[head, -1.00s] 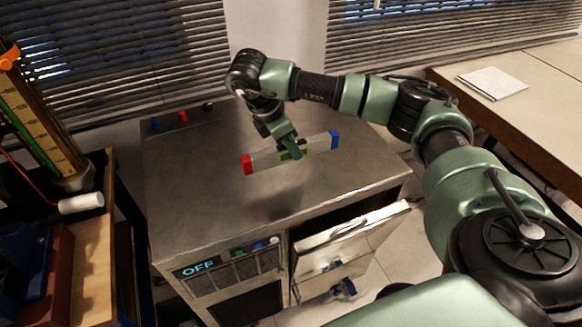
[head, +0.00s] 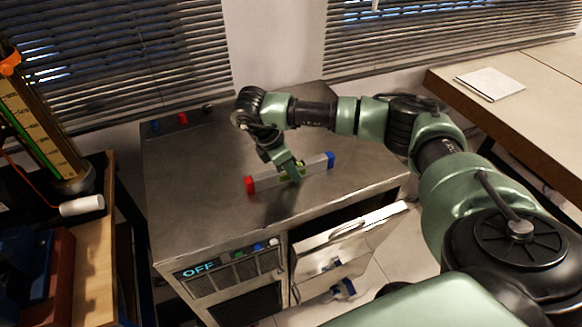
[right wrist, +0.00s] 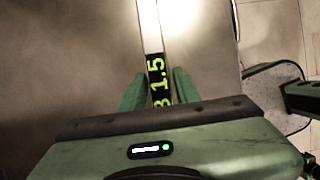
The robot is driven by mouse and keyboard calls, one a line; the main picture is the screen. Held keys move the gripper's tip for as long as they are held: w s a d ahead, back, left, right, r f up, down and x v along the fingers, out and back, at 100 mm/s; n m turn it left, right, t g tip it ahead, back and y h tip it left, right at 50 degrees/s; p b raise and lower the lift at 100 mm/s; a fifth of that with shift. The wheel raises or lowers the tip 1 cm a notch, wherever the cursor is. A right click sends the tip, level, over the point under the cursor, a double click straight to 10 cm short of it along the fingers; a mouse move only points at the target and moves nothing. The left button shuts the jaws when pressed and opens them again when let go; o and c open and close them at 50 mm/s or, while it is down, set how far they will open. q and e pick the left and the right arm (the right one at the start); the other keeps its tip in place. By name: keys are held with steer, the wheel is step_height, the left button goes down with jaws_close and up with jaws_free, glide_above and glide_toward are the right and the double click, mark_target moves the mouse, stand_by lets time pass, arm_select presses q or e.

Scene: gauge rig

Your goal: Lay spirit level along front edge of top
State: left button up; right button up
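The spirit level (head: 318,167) is a pale bar with a red end at left and a blue end at right. My right gripper (head: 295,178) is shut on its middle. My left gripper is not in view.
An open drawer (head: 352,228) sticks out below the top at right. The cabinet front carries an OFF display (head: 196,270) and small knobs. A wooden bench (head: 95,262) stands at left, a table (head: 545,105) at right.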

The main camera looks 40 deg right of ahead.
steer(key=shift+o, duration=0.2)
steer(key=shift+r, duration=0.1)
steer(key=shift+r, duration=0.15)
steer(key=b+v, duration=0.1)
steer(key=v, duration=0.5)
steer(key=shift+w+a+r, duration=0.1)
steer(key=shift+a, duration=0.05)
steer(key=v, duration=0.5)
steer(key=shift+r, duration=0.25)
steer(key=shift+f, duration=0.1)
